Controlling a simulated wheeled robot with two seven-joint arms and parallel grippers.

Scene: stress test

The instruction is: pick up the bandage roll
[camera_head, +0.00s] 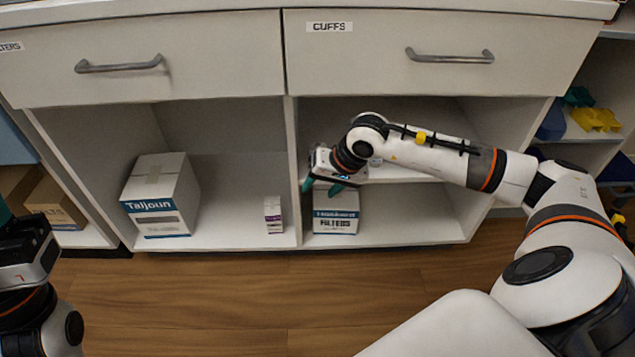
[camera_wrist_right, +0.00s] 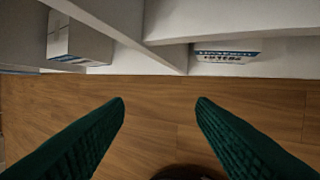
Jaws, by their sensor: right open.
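I cannot make out a bandage roll for certain in either view. A small pale object (camera_head: 375,162) shows partly behind my right wrist on the upper right shelf, too hidden to name. My right gripper (camera_head: 322,186) is open and empty in front of the right compartment, by the centre divider and above the filters box. In the right wrist view its two green fingers (camera_wrist_right: 160,102) are wide apart with only wood floor between them. My left gripper (camera_head: 18,238) is partly in view at the left edge; its jaws are unclear.
A white Taljoun box (camera_head: 150,205) and a small white-purple box (camera_head: 273,214) stand in the left compartment. The filters box (camera_head: 336,212) stands low in the right one and shows in the wrist view (camera_wrist_right: 226,57). Shut drawers (camera_head: 360,50) overhang. The floor (camera_head: 230,300) is clear.

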